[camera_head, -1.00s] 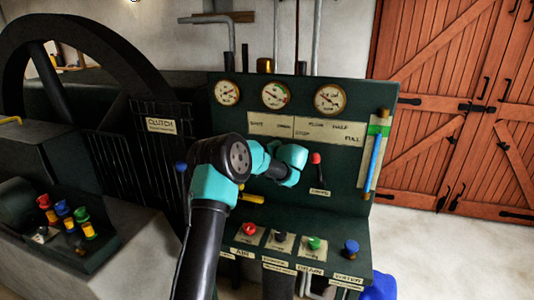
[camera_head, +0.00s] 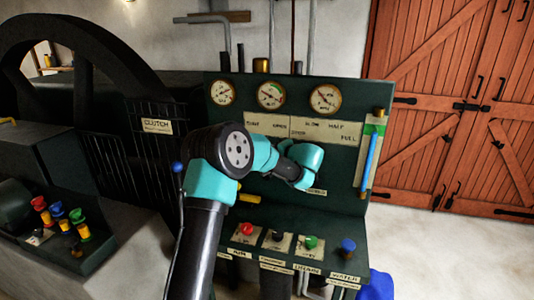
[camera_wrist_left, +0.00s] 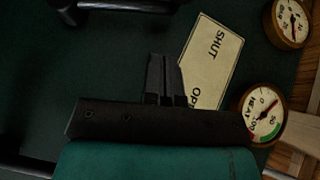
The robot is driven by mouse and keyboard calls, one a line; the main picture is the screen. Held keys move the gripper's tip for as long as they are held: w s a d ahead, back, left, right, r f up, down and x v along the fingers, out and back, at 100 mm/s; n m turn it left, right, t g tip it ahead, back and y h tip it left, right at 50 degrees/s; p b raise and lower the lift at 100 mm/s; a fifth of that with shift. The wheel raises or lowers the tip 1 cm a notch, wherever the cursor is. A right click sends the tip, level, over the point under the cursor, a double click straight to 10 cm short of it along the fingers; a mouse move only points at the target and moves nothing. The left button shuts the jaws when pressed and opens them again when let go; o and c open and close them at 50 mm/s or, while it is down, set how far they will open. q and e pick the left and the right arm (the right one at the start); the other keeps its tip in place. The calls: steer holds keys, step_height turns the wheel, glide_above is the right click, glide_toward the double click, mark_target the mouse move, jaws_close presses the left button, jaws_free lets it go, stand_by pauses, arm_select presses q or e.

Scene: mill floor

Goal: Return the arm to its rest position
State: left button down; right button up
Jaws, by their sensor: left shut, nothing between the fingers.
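My left arm (camera_head: 205,215) rises from the bottom of the head view and bends toward the green control panel (camera_head: 230,125). Its teal wrist part (camera_head: 303,165) is in front of the panel, and its gripper is hidden there. In the left wrist view my left gripper (camera_wrist_left: 164,62) is shut and empty. Its fingers show against the panel beside the cream plate marked SHUT (camera_wrist_left: 214,52); I cannot tell how far off the panel is. My right gripper is in neither view.
Round gauges (camera_head: 271,96) line the panel's top. Coloured knobs (camera_head: 311,242) stand on its lower ledge. A blue tube (camera_head: 372,160) is at its right edge. A large dark wheel (camera_head: 85,50) and a clutch grille (camera_head: 155,150) are at left. Open floor (camera_head: 440,250) lies at right.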

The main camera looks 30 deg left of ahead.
arm_select(q)
steer(key=shift+s+d+r, duration=0.15)
steer(key=shift+d+r, duration=0.05)
steer(key=shift+d, duration=0.25)
